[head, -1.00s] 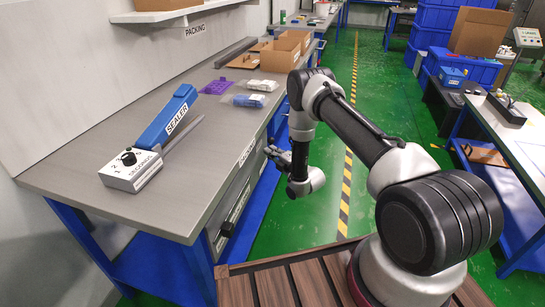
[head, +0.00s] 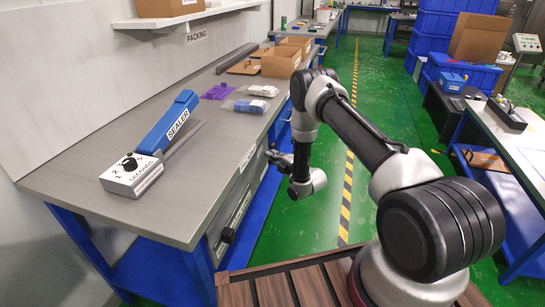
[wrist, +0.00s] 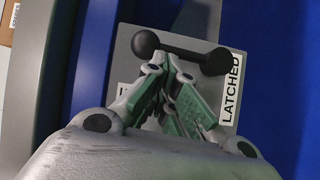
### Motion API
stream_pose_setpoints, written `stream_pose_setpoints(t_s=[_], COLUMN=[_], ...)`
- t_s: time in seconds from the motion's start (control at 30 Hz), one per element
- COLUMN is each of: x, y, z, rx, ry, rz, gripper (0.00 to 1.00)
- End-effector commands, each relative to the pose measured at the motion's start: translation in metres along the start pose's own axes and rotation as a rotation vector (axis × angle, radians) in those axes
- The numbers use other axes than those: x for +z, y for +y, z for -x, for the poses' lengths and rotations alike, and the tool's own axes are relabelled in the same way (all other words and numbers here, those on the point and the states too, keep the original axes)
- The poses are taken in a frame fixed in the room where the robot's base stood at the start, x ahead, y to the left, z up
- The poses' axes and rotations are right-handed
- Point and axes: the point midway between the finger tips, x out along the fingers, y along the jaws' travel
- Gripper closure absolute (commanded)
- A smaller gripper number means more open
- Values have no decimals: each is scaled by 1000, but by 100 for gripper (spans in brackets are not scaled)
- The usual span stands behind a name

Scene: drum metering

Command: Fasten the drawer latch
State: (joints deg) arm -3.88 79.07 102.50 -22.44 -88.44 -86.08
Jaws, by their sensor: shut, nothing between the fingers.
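The latch is a black bar (wrist: 183,50) with a round knob at its left end, on a grey plate (wrist: 130,76) in the wrist view. It lies nearly level, tilted slightly down to the right. Its right end is beside a white label reading LATCHED (wrist: 231,88). A second label left of the fingers is mostly hidden. My gripper (wrist: 163,66) is shut and empty, its fingertips just below the bar in the picture; I cannot tell if they touch it. In the head view my gripper (head: 273,156) is at the bench's drawer side, and the latch cannot be made out.
The grey workbench (head: 205,170) carries a blue sealer (head: 168,122), a purple item (head: 218,91), packets (head: 252,105) and cardboard boxes (head: 281,62). Drawer fronts (head: 236,210) run along its side. Green floor (head: 330,190) is free beside the arm.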

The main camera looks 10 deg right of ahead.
Motion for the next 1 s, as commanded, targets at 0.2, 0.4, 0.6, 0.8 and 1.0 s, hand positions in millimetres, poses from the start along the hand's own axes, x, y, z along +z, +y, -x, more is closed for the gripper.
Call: stream_pose_setpoints(t_s=[0.2,0.4,0.6,0.8,1.0], x=[5,14,26,38,50], y=[5,11,15,16,14], z=[-3,-9,-17,-25,-33], rx=[-41,-123,-228,-335,-440], ry=[0,0,-1,-1,-1], rz=[-63,-185,-344,-501,-658], gripper=[100,100,100,100,100])
